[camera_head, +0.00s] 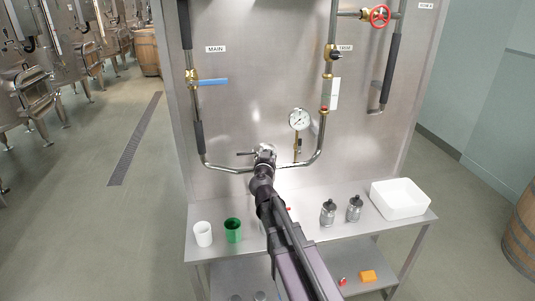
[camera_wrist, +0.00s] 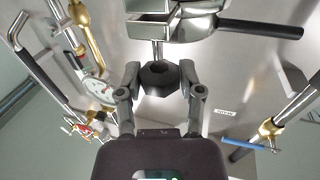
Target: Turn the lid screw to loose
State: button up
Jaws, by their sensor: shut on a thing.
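The lid screw (camera_wrist: 158,79) is a dark faceted knob on a thin steel stem, under a shiny steel housing (camera_wrist: 203,24) in the wrist view. My gripper (camera_wrist: 160,74) has one finger on each side of the knob and is shut on it. In the head view my gripper (camera_head: 264,164) is at the fitting in the middle of the low pipe run, and my arm hides the knob there. How far the screw is turned cannot be told.
A black handle (camera_wrist: 260,27) sticks out beside the housing. A pressure gauge (camera_head: 299,119), a blue-handled valve (camera_head: 212,82) and a red handwheel (camera_head: 380,16) are on the panel pipes. The bench holds a white cup (camera_head: 203,235), a green cup (camera_head: 233,231), two metal bottles (camera_head: 328,213) and a white tub (camera_head: 399,199).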

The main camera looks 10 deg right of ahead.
jog(key=shift+n+y, duration=0.3)
jog(key=shift+y, duration=0.1)
jog(key=o, duration=1.2)
jog(key=shift+w, duration=0.1)
jog(key=shift+c, duration=0.2)
jog(key=v, duration=0.7)
jog(key=shift+s, duration=0.3)
jog(key=shift+f, duration=0.15)
